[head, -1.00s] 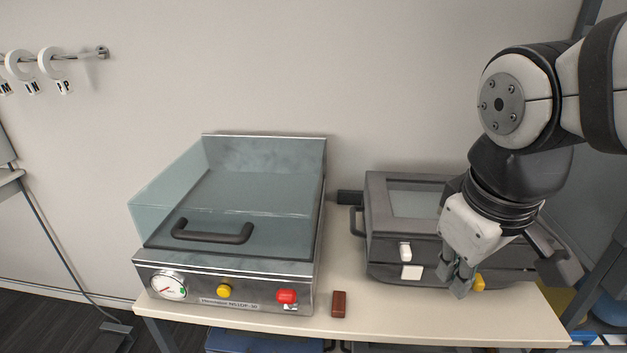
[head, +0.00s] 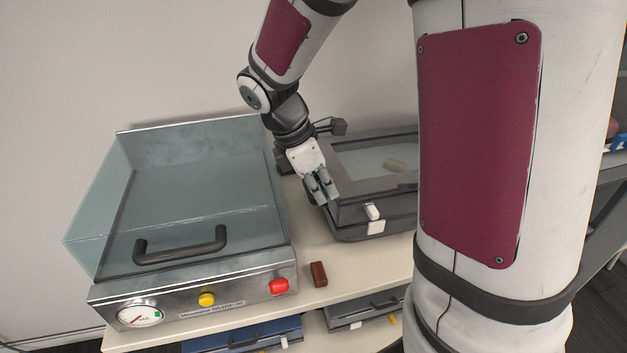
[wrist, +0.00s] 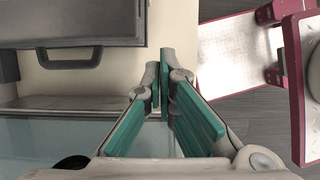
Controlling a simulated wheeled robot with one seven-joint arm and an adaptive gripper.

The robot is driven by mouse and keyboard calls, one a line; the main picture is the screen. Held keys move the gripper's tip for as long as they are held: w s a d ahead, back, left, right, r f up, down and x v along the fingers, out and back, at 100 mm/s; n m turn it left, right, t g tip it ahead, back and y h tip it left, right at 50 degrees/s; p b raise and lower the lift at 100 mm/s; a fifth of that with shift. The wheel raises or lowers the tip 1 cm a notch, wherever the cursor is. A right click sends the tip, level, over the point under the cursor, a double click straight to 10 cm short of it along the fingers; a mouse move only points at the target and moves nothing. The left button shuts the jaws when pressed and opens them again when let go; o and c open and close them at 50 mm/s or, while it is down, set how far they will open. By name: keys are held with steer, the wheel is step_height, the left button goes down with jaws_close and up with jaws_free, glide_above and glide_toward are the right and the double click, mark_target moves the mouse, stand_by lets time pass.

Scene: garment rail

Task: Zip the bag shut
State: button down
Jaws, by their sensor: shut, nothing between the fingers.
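The bag (head: 350,221) is a dark grey box-shaped case with a clear window in its top, standing on the bench. A small beige thing (head: 395,164) shows through the window. Two white tabs (head: 373,211) sit on its front, one above the other. My large upright arm part hides its right end. My gripper (head: 328,200) is shut and empty at the bag's left end; contact cannot be told. In the wrist view, my gripper's green-padded fingers (wrist: 161,72) are close together, beside a dark case with a handle (wrist: 70,57).
A steel machine with a clear cover (head: 190,190) fills the bench's left, with a dial, yellow button and red switch in front. A small brown block (head: 319,274) lies between machine and bag. Blue and grey cases (head: 242,338) sit below the bench (head: 350,270).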

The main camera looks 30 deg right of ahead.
mark_target(372, 211)
steer(key=s+d+f, duration=0.2)
steer(key=d+f, duration=0.4)
steer(key=f, duration=0.1)
steer(key=shift+d+p, duration=0.35)
steer(key=shift+f, duration=0.1)
